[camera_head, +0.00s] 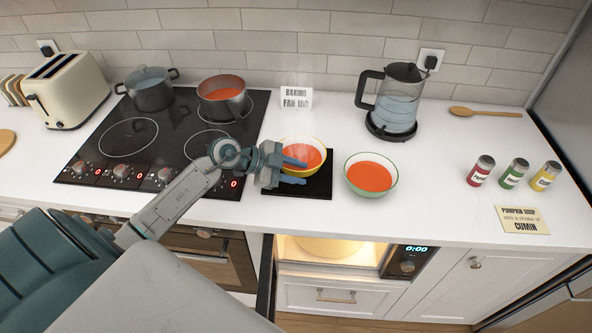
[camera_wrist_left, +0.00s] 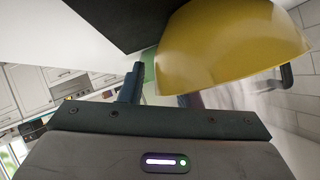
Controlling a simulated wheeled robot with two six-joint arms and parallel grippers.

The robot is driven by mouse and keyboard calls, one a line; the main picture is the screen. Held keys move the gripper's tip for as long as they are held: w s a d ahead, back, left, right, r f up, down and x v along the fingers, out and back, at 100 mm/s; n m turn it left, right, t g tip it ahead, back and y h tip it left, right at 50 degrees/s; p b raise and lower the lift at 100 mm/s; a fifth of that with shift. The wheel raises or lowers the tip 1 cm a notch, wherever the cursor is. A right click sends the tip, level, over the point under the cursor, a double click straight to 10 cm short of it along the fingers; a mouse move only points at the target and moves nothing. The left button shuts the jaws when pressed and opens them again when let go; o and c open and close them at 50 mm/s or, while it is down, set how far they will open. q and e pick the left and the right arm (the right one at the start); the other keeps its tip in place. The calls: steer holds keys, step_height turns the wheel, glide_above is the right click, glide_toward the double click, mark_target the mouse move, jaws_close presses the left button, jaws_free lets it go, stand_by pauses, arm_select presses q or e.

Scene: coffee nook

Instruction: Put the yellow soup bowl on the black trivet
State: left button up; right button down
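The yellow soup bowl (camera_head: 318,169), full of orange soup and steaming, is upright over the black trivet (camera_head: 318,189). It appears to rest on the trivet's rear part; contact underneath is hidden. My left gripper (camera_head: 298,171) is at the bowl's near left side with its fingers spread, one over the rim and one outside. In the left wrist view the yellow bowl (camera_wrist_left: 225,45) fills the upper right, with the dark trivet (camera_wrist_left: 120,22) beside it. One finger shows clear of the bowl wall; the other is mostly hidden behind it. My right gripper is not in view.
A green-rimmed soup bowl (camera_head: 371,176) stands close right of the trivet. The black cooktop (camera_head: 128,137) with two pots is to the left. A kettle (camera_head: 397,100) stands behind; spice jars (camera_head: 514,173) are at right.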

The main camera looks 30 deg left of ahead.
arm_select(q)
steer(key=shift+r, duration=0.15)
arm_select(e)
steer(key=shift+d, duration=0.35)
